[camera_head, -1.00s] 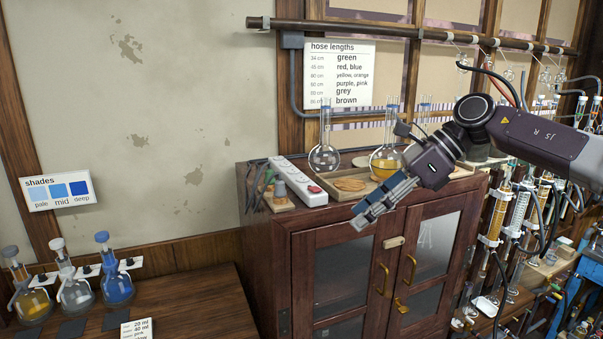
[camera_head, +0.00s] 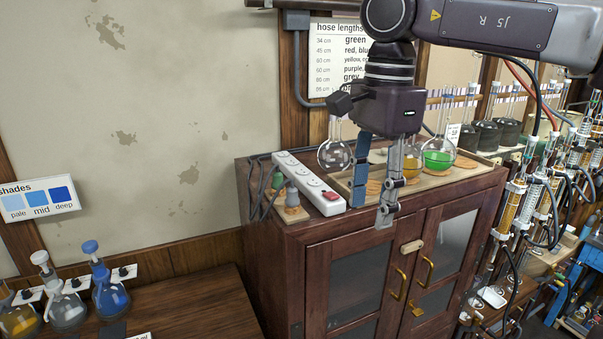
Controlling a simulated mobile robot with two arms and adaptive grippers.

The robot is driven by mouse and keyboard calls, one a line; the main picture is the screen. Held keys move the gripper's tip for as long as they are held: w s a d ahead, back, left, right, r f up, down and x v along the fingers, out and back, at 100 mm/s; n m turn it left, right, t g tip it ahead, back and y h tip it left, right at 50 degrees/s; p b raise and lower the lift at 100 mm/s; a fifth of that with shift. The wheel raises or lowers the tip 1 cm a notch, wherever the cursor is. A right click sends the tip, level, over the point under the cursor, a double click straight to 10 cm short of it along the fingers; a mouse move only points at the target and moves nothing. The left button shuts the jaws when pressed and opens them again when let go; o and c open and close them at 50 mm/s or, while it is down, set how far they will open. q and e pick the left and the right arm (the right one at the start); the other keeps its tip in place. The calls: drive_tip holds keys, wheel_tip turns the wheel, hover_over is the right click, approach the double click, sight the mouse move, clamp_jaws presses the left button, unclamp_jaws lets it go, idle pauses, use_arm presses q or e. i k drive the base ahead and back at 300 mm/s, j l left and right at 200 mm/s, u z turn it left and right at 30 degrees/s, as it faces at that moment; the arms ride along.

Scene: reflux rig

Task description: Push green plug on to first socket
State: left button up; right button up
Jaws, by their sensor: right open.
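A white power strip (camera_head: 306,180) with several sockets and a red switch at its near end lies on top of the wooden cabinet. The green plug (camera_head: 277,181) stands left of the strip, apart from it, partly behind a grey plug (camera_head: 292,197). My right gripper (camera_head: 371,212) points down, open and empty, over the cabinet's front edge, to the right of the strip's switch end. Its fingers are apart, with nothing between them that I can see it hold. My left gripper is out of view.
The cabinet top (camera_head: 265,163) also carries a tray with a clear flask (camera_head: 335,154), a yellow flask and a green flask (camera_head: 438,155), partly behind my gripper. Dark cables run left of the strip. Blue and clear flasks stand on the lower bench at left.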

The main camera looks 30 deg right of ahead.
sight(277, 176)
drive_tip(key=i, duration=1.1)
